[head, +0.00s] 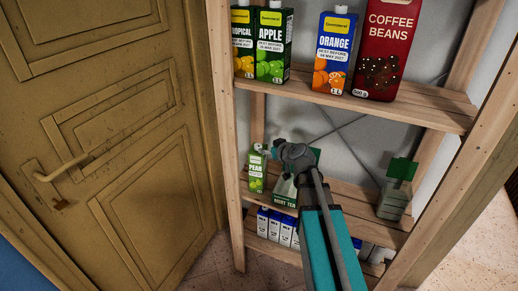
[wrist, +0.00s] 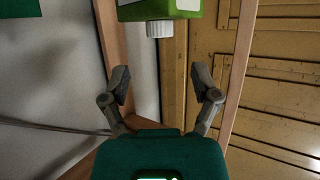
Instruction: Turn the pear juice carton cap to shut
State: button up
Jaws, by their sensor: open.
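The pear juice carton (head: 256,172) stands upright, green with a white label, at the left of the middle shelf in the head view. Its white cap (head: 257,147) is on top. In the wrist view the carton (wrist: 158,10) shows upside down at the top edge, with its ribbed white cap (wrist: 159,28) pointing at my gripper. My gripper (wrist: 162,82) is open and empty, its two fingers wide apart. The cap lies between the finger lines but beyond the fingertips, and nothing touches it. How far the cap is turned cannot be told.
A mint tea box (head: 285,190) stands right of the carton, partly behind my arm. Apple (head: 272,45) and orange (head: 333,50) cartons and a coffee beans pack (head: 385,45) stand on the shelf above. Blue-white cartons (head: 275,228) sit below. A wooden post (head: 228,130) borders the left.

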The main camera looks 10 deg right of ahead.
aim_at(258, 145)
jog(key=b+x, duration=0.2)
jog(key=x, duration=0.5)
jog(key=shift+f, duration=0.1)
grip_shut()
dwell(0.4)
